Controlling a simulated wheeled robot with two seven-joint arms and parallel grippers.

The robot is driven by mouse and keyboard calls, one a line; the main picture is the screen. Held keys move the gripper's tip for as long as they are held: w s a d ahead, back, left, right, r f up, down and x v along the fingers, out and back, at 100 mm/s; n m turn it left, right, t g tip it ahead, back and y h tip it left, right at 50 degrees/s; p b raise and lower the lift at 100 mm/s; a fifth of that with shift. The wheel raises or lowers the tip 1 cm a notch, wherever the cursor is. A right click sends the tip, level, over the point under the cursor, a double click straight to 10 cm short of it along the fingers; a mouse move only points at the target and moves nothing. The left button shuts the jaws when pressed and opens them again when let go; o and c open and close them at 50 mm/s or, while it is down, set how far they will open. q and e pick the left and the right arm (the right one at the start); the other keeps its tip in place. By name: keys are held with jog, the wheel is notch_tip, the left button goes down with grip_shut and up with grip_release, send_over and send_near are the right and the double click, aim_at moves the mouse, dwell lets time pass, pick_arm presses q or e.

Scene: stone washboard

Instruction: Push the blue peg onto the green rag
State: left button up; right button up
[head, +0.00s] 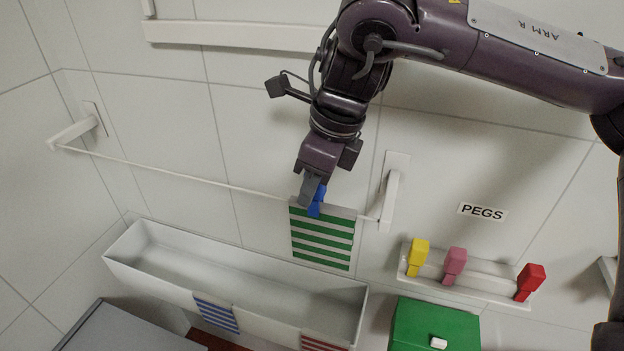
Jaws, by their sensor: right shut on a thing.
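The green-and-white striped rag (322,239) hangs on a thin white line near the line's right-hand bracket. The blue peg (318,200) is at the rag's top edge and overlaps it in the head view. My right gripper (312,188) comes down from above and is shut on the blue peg. How far the peg's legs straddle the rag cannot be told. My left gripper does not show.
A white trough (240,272) stands below the line, with blue-striped (216,314) and red-striped (324,341) cloths at its front. A peg rack (470,284) holds yellow, pink and red pegs under a PEGS sign. A green box (434,322) stands below it. Wall brackets (390,190) hold the line.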

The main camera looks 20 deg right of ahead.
jog(key=shift+f+b, duration=0.5)
jog(key=shift+f, duration=0.45)
dwell(0.6)
jog(key=o, duration=1)
jog(key=shift+o, duration=0.2)
